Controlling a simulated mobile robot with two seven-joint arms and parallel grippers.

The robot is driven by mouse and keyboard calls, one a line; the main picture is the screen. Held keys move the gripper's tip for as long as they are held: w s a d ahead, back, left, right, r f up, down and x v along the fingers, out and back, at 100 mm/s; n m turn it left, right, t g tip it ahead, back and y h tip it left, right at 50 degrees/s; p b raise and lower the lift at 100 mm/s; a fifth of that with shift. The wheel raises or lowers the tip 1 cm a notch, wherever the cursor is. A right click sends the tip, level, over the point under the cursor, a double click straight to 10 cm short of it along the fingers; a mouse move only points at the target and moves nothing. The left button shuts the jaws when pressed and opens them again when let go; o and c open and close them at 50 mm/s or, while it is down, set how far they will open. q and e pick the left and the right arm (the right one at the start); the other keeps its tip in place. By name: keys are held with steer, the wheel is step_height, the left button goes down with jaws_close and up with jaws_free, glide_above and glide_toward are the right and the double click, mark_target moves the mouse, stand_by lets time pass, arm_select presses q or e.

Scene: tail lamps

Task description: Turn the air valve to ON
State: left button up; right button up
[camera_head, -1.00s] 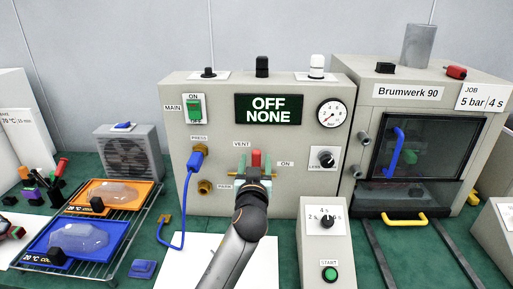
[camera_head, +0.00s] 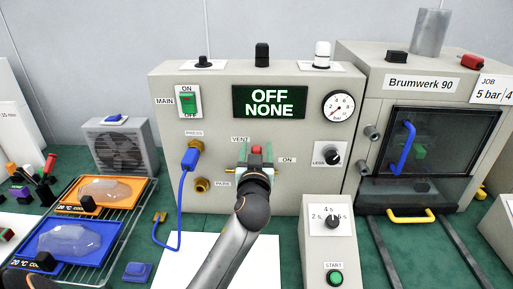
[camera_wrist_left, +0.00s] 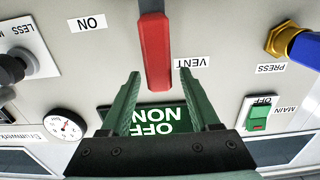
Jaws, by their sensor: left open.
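The air valve's red lever (camera_head: 256,151) stands upright on the grey panel, beside the VENT label (camera_head: 241,140); the ON label (camera_head: 287,160) is to its right. In the left wrist view, which is upside down, the red lever (camera_wrist_left: 154,52) hangs between and just beyond the tips of my open left gripper (camera_wrist_left: 158,76). Its two green fingers are apart, one on each side, with no clear contact. In the head view my left gripper (camera_head: 256,163) is in front of the valve and hides its lower part. My right gripper is not in view.
The panel's display (camera_head: 270,102) reads OFF NONE. A blue hose plug (camera_head: 191,157) is in the PRESS port at left, with a brass PARK port (camera_head: 201,185) below. A regulator knob (camera_head: 332,157) is at right. A timer box (camera_head: 331,250) stands in front at right.

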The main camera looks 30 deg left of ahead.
arm_select(q)
jaws_close()
stand_by(0.4)
stand_by(0.9)
